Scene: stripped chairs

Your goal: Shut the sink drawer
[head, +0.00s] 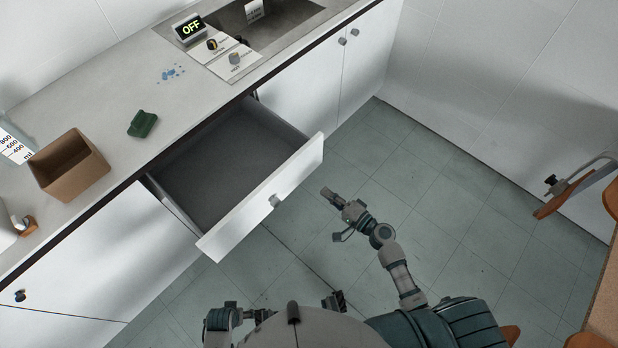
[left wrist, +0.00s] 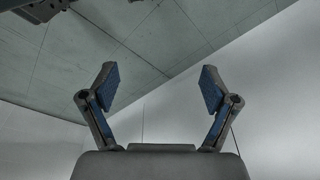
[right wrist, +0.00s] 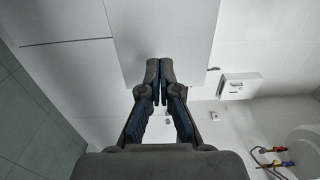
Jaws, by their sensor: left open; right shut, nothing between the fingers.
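The sink drawer (head: 222,170) is pulled out from the counter in the head view. It looks empty, with a white front panel (head: 300,170) and a grey knob (head: 275,201). My right gripper (head: 328,192) is shut and empty, just right of the drawer front and apart from it in the picture. In the right wrist view its fingertips (right wrist: 160,72) meet in front of a pale panel; I cannot tell whether this is the drawer front. My left gripper (left wrist: 158,80) is open and empty in the left wrist view, with floor and a pale surface beyond.
The counter (head: 110,90) holds a brown box (head: 70,165), a green sponge-like item (head: 142,123), a blue spill (head: 171,73) and an OFF display (head: 190,29) near the sink. Chair parts (head: 580,188) stand at the right. The tiled floor (head: 440,190) beyond my right gripper is clear.

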